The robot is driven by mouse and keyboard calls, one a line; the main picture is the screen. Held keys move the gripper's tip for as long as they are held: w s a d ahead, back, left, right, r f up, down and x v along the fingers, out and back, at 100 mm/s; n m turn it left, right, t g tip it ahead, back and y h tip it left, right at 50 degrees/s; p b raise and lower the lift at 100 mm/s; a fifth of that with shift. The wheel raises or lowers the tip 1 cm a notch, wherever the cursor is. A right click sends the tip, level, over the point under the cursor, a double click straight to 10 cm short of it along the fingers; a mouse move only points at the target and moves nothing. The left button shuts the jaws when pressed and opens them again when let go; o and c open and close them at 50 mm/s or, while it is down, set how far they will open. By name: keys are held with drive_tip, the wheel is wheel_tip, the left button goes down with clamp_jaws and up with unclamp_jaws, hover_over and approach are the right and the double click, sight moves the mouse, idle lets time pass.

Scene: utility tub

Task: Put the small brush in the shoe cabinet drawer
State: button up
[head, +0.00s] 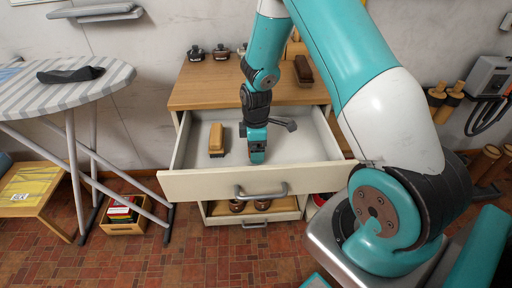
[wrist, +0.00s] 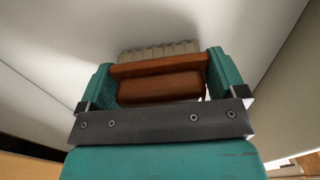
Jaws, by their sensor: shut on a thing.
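My gripper (head: 257,154) points down inside the open top drawer (head: 187,188) of the shoe cabinet. In the wrist view my gripper (wrist: 160,95) is shut on a small brush (wrist: 158,84) with a reddish-brown wooden back and pale ridged bristles. The bristles face away from the wrist, toward the pale drawer floor; I cannot tell whether they touch it. In the head view the held brush is hidden by the gripper. Another brush (head: 216,138), tan with a dark underside, lies in the drawer left of my gripper.
Dark round tins (head: 196,53) and a dark brown brush (head: 303,70) are on the cabinet top (head: 205,85). A lower drawer (head: 225,219) holds round tins. An ironing board (head: 55,95) stands left. The drawer floor right of my gripper looks mostly free.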

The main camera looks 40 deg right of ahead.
drive_tip(key=shift+f, duration=0.3)
drive_tip(key=o, duration=0.7)
wheel_tip(320, 180, up, 12)
drive_tip(key=shift+a+r+p, duration=0.1)
drive_tip(key=shift+p, duration=0.45)
drive_tip(key=s+a+r+m+y, duration=0.1)
drive_tip(key=s+a+r, duration=0.3)
drive_tip(key=a+r, duration=0.4)
drive_tip(key=s+a+r+m+y, duration=0.1)
drive_tip(key=s+a+r, duration=0.2)
drive_tip(key=s, duration=0.3)
drive_tip(key=s+a+r+m+y, duration=0.1)
drive_tip(key=s+a+r, duration=0.1)
drive_tip(key=s+a, duration=0.4)
drive_tip(key=s+a+r+m+y, duration=0.1)
drive_tip(key=s+a+r, duration=0.2)
drive_tip(key=s+a, duration=0.2)
drive_tip(key=shift+s+a+r, duration=0.15)
drive_tip(key=shift+s+r, duration=0.15)
drive_tip(key=shift+s, duration=0.35)
